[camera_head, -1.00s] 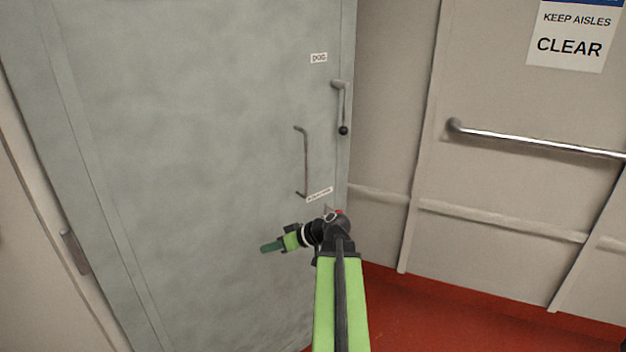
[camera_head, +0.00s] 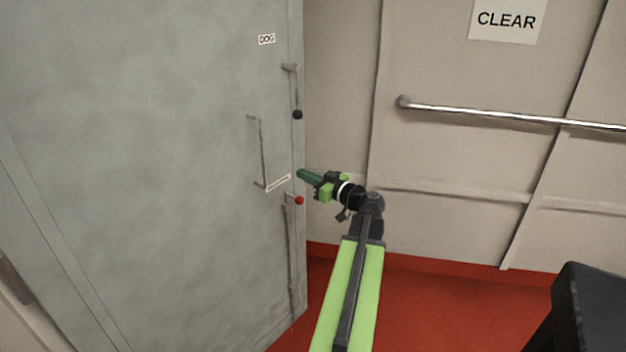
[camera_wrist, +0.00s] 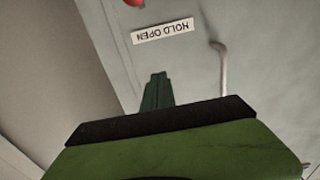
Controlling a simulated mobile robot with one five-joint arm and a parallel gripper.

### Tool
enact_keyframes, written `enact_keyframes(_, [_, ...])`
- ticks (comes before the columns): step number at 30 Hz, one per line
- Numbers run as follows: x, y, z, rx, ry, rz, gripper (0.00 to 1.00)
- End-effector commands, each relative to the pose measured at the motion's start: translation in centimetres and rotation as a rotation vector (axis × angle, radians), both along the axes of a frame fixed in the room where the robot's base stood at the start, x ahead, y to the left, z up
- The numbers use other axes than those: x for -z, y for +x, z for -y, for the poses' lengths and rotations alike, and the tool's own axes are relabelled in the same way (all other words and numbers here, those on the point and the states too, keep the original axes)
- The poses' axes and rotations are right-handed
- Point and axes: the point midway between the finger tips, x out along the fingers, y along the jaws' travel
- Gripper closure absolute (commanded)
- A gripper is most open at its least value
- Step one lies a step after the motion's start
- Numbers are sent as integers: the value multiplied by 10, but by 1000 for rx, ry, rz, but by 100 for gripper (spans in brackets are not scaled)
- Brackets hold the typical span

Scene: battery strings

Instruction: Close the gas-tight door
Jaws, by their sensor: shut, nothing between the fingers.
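The grey gas-tight door (camera_head: 150,150) fills the left of the head view and stands at an angle to the wall behind it. It carries a pull handle (camera_head: 263,152), a dog lever (camera_head: 296,90) with a black knob pointing down, and a red-knobbed hold-open catch (camera_head: 299,200) near its right edge. My gripper (camera_head: 303,174) is shut and empty. In the head view it appears just right of the door edge, between the two knobs. In the wrist view my gripper (camera_wrist: 157,85) points toward the "HOLD OPEN" label (camera_wrist: 162,32), with the red knob (camera_wrist: 134,2) above. Contact cannot be told.
A steel handrail (camera_head: 500,115) runs along the pale wall (camera_head: 440,150) on the right. The red floor (camera_head: 420,300) is clear between door and wall. A black object (camera_head: 590,310) stands at the lower right. A "CLEAR" sign (camera_head: 506,20) hangs above the rail.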

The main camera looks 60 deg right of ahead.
Motion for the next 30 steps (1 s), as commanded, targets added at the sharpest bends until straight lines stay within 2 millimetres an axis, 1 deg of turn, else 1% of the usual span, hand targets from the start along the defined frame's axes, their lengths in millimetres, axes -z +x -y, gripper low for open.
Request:
enact_keyframes(1, [0,14,2,-5,0,0,100])
enact_keyframes(6, [0,47,8,-4,0,0,100])
enact_keyframes(9, [0,62,10,-4,0,-1,100])
enact_keyframes(12, [0,71,11,-4,0,-1,100])
enact_keyframes(16, [0,75,11,-3,1,-1,100])
enact_keyframes(26, [0,77,11,-5,1,-1,100])
enact_keyframes(29, [0,83,13,-14,1,-1,100])
enact_keyframes(30, [0,88,15,-20,1,-1,100])
